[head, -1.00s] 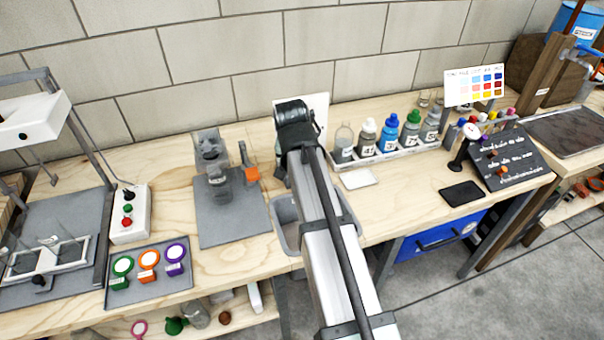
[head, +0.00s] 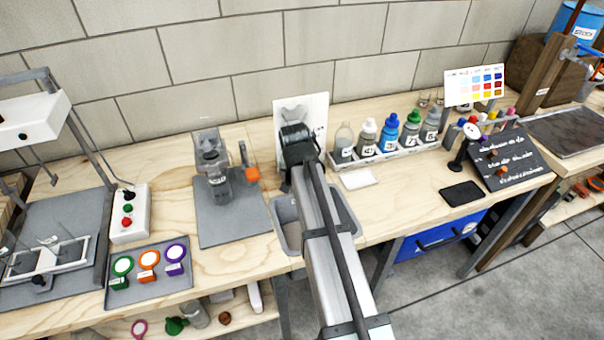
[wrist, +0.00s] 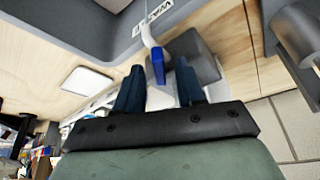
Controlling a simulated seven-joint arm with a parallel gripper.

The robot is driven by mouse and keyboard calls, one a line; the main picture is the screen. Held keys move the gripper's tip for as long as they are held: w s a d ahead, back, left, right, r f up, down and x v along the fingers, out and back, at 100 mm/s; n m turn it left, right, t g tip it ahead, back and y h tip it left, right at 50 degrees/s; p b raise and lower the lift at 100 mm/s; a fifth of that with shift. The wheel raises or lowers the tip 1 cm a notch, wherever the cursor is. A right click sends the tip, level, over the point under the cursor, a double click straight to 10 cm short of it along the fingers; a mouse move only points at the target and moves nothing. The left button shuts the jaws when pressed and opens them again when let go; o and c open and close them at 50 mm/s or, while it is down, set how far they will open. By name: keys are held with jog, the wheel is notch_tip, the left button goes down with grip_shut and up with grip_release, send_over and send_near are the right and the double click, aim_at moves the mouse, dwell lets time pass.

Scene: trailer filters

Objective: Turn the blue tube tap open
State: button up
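The blue tap (wrist: 157,62) shows in the wrist view as a small blue piece at the end of a pale curved tube. It lies just ahead of my gripper (wrist: 160,75), roughly between the two dark blue fingertips. The fingers are spread apart, and I see no clear contact with the tap. In the head view my arm end hides the tap and the fingers. The arm end is over the back of the grey basin (head: 284,236), in front of an upright white board (head: 318,112).
A tray of several bottles (head: 388,128) stands right of my arm. A grey mat (head: 233,225) with a clamped bottle and an orange-knobbed lever (head: 252,174) is to the left. A white pad (head: 358,178) lies close on the right.

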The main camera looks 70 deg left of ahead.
grip_shut()
jog(key=shift+n, duration=0.3)
jog(key=shift+w+n+g+y, duration=0.15)
jog(key=shift+n+g, duration=0.4)
jog(key=shift+n, duration=0.7)
jog(key=shift+n+g+y, duration=0.15)
jog(key=shift+n+g, duration=0.4)
jog(key=shift+n, duration=0.7)
grip_release()
jog(key=v, duration=1.4)
jog(key=shift+w, duration=0.1)
